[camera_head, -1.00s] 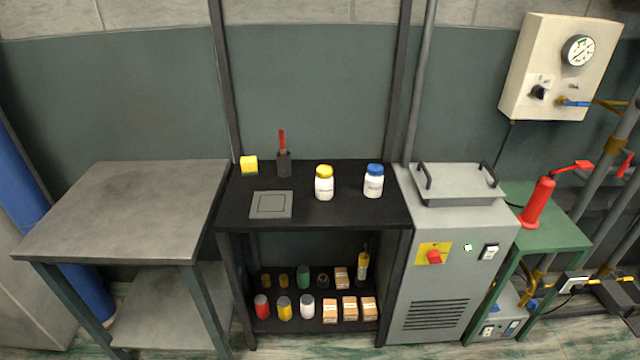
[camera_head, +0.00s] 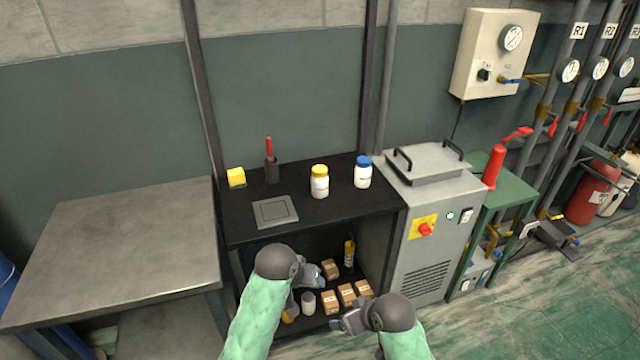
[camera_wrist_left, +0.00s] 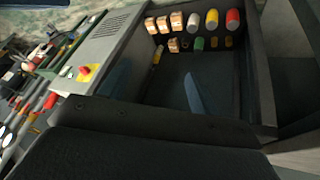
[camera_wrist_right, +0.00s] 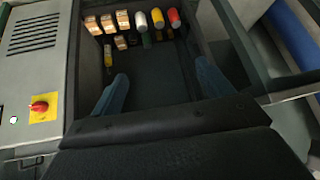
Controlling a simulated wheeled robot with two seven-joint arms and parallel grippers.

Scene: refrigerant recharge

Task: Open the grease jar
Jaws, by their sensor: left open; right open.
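Two white jars stand upright on the black shelf unit's top (camera_head: 240,215): one with a yellow lid (camera_head: 320,181) and one with a blue lid (camera_head: 363,171). Both lids are on. I cannot read the labels, so I cannot tell which is the grease jar. My left gripper (camera_head: 314,285) is open and empty, in front of the unit and below its top. My right gripper (camera_head: 345,322) is open and empty, lower and to the right. Both are apart from the jars. The right wrist view shows two blue fingers spread (camera_wrist_right: 160,88); neither wrist view shows the jars.
A yellow sponge (camera_head: 236,178), a red-handled tool in a dark holder (camera_head: 271,168) and a grey square plate (camera_head: 275,211) share the top. Boxes (camera_head: 347,293) and cans (camera_wrist_right: 157,18) fill the lower shelf. A grey machine (camera_head: 430,210) stands right, a bare table (camera_head: 120,245) left.

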